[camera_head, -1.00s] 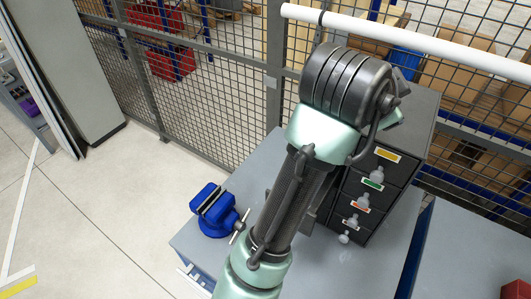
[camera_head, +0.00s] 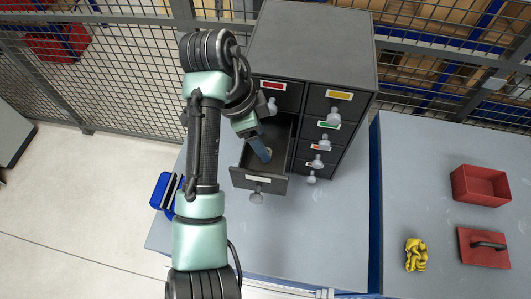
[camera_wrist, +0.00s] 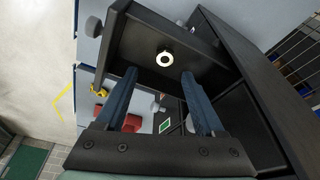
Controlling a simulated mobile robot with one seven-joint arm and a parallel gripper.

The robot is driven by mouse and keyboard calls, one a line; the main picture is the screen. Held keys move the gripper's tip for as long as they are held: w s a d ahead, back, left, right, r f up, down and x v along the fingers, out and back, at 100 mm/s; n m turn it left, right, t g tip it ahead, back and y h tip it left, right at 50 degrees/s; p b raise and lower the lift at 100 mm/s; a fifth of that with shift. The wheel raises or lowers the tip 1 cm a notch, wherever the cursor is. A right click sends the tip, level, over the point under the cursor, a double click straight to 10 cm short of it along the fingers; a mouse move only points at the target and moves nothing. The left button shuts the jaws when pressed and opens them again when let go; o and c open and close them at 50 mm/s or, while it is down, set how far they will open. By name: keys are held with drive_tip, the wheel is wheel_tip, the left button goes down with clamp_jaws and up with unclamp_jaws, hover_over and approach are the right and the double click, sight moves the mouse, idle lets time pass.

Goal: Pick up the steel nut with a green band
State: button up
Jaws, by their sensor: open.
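A pale ring-shaped nut (camera_wrist: 165,58) lies on the floor of an open dark drawer in the wrist view. No green band can be made out on it at this size. The open drawer (camera_head: 240,174) sticks out of the left column of the grey cabinet (camera_head: 310,45) in the head view. My gripper (camera_head: 265,152) reaches down into this drawer. In the wrist view my gripper (camera_wrist: 159,76) is open, with its two blue fingers apart and nothing between them. The nut shows just beyond the fingertips, between their lines.
Closed drawers with knobs and coloured labels, one green (camera_head: 328,124), stand right of the open drawer. A blue vise (camera_head: 163,190) sits left. A red bin (camera_head: 481,185), a yellow crumpled item (camera_head: 416,254) and a red float (camera_head: 484,247) lie on the right bench.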

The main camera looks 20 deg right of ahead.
drive_tip(key=shift+w+d+f, duration=0.1)
drive_tip(key=shift+w+f, duration=0.05)
drive_tip(key=shift+f, duration=0.45)
drive_tip(key=b+x, duration=0.2)
drive_tip(key=x, duration=0.1)
drive_tip(key=shift+w, duration=0.1)
drive_tip(key=shift+w+f+p, duration=0.15)
drive_tip(key=shift+f+p, duration=0.45)
drive_tip(key=shift+f, duration=0.15)
clamp_jaws()
